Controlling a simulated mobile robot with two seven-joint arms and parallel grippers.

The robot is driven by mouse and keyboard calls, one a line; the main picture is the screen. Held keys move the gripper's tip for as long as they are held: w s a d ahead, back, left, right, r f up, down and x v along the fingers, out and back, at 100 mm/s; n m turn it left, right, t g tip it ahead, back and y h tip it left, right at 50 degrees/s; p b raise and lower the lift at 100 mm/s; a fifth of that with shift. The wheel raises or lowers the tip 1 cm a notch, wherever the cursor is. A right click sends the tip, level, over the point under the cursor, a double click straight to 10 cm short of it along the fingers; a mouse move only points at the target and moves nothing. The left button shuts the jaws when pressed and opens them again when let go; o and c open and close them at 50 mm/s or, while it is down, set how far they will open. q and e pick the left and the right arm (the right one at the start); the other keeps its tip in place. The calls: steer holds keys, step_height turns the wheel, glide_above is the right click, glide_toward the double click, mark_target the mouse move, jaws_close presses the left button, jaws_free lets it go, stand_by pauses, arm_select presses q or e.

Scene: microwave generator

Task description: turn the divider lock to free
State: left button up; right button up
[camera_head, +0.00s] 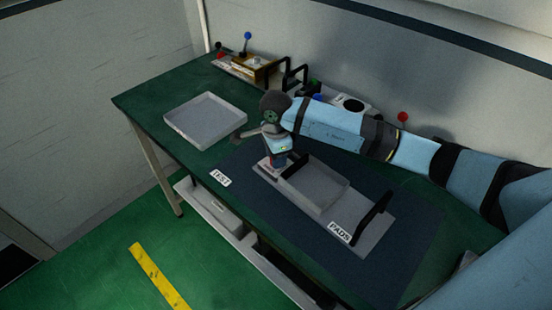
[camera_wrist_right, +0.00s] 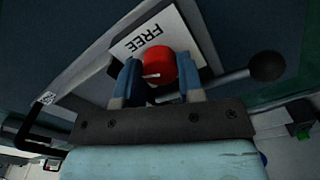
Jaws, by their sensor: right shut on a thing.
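The divider lock is a round red knob (camera_wrist_right: 162,67) with a white pointer mark, seen in the right wrist view beside a white plate (camera_wrist_right: 150,38) lettered FREE. The mark points toward the left of that view, not straight at the lettering. My right gripper (camera_head: 275,161) has its two blue fingers on either side of the knob, shut on it. In the head view the gripper reaches down at the left end of the grey pad fixture (camera_head: 372,234) and hides the knob. My left gripper is in neither view.
A grey rod with a black ball (camera_wrist_right: 268,66) passes close to the right finger. The fixture carries a shallow tray (camera_head: 318,186) and a black handle (camera_head: 372,217). An empty grey tray (camera_head: 205,119) stands to the left. Levers and boxes line the back.

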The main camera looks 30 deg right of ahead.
steer(key=m+b, duration=0.1)
steer(key=m, duration=0.4)
steer(key=shift+m+b, duration=0.3)
steer(key=m, duration=0.3)
steer(key=shift+m+b, duration=0.3)
steer(key=shift+m, duration=1.9)
steer(key=o, duration=0.9)
steer(key=shift+o, duration=0.2)
step_height(320, 180, up, 14)
steer(key=b, duration=0.1)
